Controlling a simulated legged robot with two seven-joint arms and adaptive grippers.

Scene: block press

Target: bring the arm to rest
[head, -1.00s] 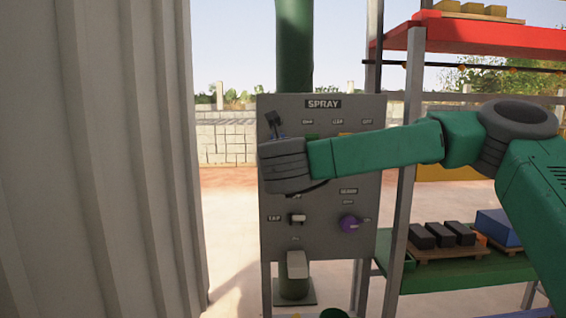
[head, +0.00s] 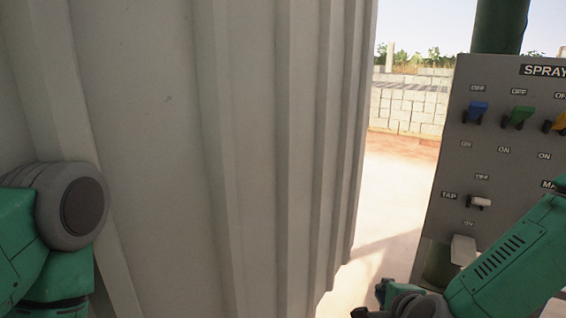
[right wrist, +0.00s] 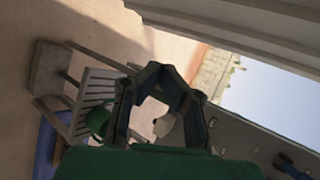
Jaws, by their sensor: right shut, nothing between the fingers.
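My right arm (head: 510,265) is folded low at the lower right of the head view, in front of the grey spray panel (head: 452,160). My right gripper shows in the right wrist view (right wrist: 158,76), with its fingertips together and nothing between them. It is apart from the panel, whose grey face slants across the lower right of the wrist view. In the head view the right gripper is mostly cut off by the bottom edge. My left arm (head: 50,235) shows at the left edge; its gripper is out of the picture.
A ribbed pale wall (head: 270,150) fills the left and middle of the head view. Open ground lies between wall and panel.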

